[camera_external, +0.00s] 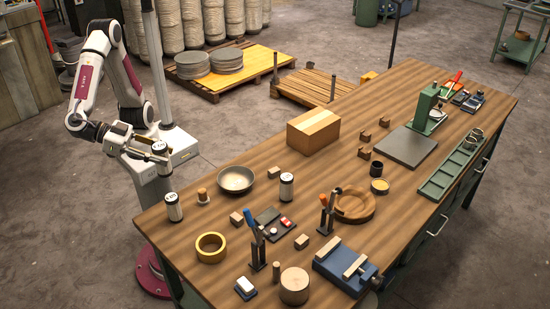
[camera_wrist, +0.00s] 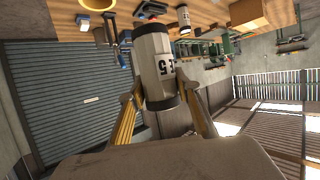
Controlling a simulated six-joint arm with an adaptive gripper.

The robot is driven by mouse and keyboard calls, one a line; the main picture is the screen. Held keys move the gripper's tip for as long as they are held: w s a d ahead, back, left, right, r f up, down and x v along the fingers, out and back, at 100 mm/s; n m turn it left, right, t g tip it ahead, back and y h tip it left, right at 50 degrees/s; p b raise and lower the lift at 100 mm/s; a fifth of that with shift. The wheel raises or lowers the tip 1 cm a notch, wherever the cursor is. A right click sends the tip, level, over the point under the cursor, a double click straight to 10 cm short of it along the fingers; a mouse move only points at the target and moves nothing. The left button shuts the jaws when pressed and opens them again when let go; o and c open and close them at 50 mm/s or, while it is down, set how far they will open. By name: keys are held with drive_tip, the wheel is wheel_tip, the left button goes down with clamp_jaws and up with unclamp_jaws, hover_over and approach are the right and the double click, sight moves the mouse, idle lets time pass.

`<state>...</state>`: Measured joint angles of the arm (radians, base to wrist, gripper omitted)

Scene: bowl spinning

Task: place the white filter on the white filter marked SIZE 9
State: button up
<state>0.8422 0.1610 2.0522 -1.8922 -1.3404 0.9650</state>
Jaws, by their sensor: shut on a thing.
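My gripper (camera_external: 150,154) is shut on a white filter (camera_external: 159,147) with dark ends, held in the air beyond the table's left edge. In the wrist view the held filter (camera_wrist: 153,55) sits between both fingers, is tilted in the picture and shows part of a dark marking that ends in 5. One white filter (camera_external: 174,209) stands upright at the table's left edge, below and right of my gripper. Another white filter (camera_external: 287,187) stands upright farther in, right of the metal bowl. Their markings are too small to read, so I cannot tell which is SIZE 9.
The wooden table (camera_external: 190,255) also holds a metal bowl (camera_external: 236,180), a small knob-like wooden piece (camera_external: 203,195), a brass ring (camera_external: 211,249), a cardboard box (camera_external: 313,131), tool stands and a blue vise (camera_external: 345,267). Bare wood shows around the filter at the left edge.

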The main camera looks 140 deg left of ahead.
sight(164, 170)
drive_tip(key=shift+f, duration=0.15)
drive_tip(key=shift+f, duration=3)
drive_tip(key=shift+f, duration=1.85)
drive_tip(key=shift+f, duration=0.1)
drive_tip(key=o, duration=1.2)
drive_tip(key=shift+c, duration=0.2)
drive_tip(key=v, duration=1.2)
drive_tip(key=shift+r, duration=0.2)
